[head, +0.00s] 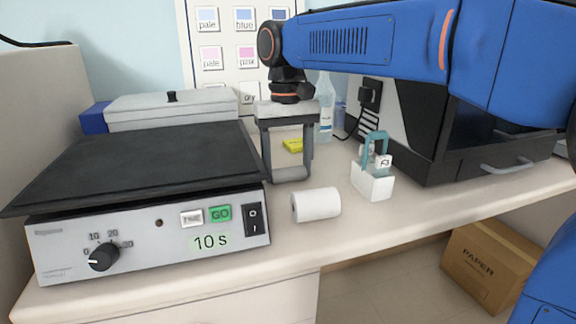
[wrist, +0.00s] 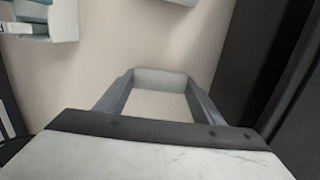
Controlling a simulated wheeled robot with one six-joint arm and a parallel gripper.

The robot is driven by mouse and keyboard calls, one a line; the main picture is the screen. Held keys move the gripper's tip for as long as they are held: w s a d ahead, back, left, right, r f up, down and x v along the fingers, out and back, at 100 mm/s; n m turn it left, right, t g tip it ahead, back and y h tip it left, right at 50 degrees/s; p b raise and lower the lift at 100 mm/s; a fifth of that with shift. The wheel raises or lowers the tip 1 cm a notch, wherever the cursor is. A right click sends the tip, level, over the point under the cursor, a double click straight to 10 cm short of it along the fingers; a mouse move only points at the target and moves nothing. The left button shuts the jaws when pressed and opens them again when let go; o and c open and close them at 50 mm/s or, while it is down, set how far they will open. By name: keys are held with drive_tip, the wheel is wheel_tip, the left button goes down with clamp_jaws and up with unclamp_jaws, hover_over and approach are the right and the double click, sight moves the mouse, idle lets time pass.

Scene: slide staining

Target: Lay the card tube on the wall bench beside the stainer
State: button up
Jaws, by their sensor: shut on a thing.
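My gripper (head: 291,174) hangs over the bench just right of the flat-topped machine with the dial and "10 s" label (head: 150,240), which I take to be the stainer. It is shut on a short pale, rounded piece, apparently the card tube (wrist: 160,77), lying crosswise between the fingertips. The held piece is low over the wall bench (head: 225,278); whether it touches the bench I cannot tell.
A white roll (head: 317,204) lies in front of my gripper. A white slide holder with a teal handle (head: 372,182) stands to the right, before a black-fronted cabinet (head: 450,150). A bottle (head: 325,110) and yellow item (head: 293,145) are behind.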

drive_tip(key=o, duration=1.1)
drive_tip(key=shift+f, duration=0.15)
wheel_tip(320, 180, up, 12)
drive_tip(key=shift+w, duration=0.4)
drive_tip(key=shift+s, duration=0.1)
